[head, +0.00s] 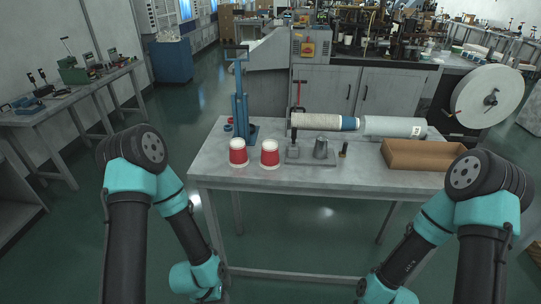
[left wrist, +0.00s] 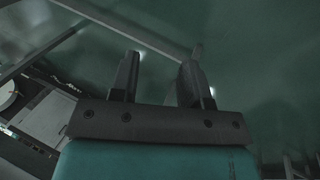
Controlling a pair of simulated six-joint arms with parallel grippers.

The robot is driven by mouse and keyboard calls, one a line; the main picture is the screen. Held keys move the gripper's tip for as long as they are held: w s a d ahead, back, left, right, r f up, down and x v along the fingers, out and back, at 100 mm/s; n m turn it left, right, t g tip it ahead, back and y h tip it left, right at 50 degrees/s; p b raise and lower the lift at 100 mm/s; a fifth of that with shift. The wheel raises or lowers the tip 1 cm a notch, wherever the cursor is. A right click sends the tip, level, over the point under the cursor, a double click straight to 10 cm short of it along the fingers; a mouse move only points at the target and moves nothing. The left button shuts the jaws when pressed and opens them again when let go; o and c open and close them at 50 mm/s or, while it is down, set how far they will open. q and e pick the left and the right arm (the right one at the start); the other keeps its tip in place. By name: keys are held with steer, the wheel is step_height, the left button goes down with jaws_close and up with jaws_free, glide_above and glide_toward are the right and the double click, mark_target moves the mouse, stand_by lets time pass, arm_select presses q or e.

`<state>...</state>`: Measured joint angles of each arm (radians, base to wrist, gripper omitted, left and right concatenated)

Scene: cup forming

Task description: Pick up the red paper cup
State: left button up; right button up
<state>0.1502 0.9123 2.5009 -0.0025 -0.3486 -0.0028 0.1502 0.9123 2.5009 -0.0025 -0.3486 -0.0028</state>
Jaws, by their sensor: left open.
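Two red paper cups with white bands stand at the front left of the table: a left one (head: 238,152) and a right one (head: 270,154). Both are upright and apart from each other. My left gripper shows in the left wrist view (left wrist: 157,82), with its two fingers apart and nothing between them. It points toward the green floor, away from the cups, and no cup shows in that view. In the head view both my arms hang low in front of the table, and neither gripper's fingers can be seen.
The grey table (head: 215,165) also bears a blue stand (head: 241,105), a metal fixture (head: 320,150), a long paper roll (head: 322,121), a white roll (head: 393,127) and an open brown box (head: 412,154). A machine with a large white reel (head: 487,95) stands behind.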

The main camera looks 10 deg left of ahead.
arm_select(q)
steer(key=shift+o, duration=0.4)
steer(key=o, duration=1)
steer(key=shift+c, duration=0.2)
